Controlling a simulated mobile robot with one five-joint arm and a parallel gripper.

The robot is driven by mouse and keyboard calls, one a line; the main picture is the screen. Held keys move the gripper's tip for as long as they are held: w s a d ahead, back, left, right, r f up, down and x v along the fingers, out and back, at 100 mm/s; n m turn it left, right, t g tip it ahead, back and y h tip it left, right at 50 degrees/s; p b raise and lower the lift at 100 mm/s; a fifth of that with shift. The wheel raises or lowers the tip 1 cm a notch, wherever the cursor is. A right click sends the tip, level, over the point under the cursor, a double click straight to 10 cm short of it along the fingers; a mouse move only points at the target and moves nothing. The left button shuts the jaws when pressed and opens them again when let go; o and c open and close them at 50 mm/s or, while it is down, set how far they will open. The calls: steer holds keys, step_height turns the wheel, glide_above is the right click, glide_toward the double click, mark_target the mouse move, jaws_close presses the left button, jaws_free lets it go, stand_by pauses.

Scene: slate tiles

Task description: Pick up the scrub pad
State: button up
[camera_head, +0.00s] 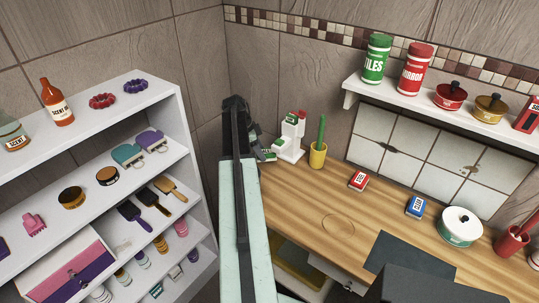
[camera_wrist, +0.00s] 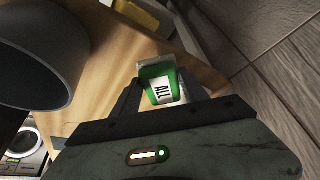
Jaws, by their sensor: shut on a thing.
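In the head view, a small green and white piece of the scrub pad (camera_head: 269,155) shows beside the dark end of my arm, at the left end of the wooden counter. My arm hides most of the gripper there, and I cannot tell whether the pad is clear of the counter.
A white dispenser (camera_head: 290,138) and a yellow cup (camera_head: 318,155) with a green handle stand just right of the pad. A red box (camera_head: 358,181), a blue box (camera_head: 416,207) and a white pot (camera_head: 461,225) stand farther right. A white shelf unit (camera_head: 172,108) is at left.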

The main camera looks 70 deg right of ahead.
steer(key=w+d, duration=0.2)
steer(key=w, duration=1)
steer(key=shift+w+d, duration=0.15)
steer(key=shift+w, duration=0.15)
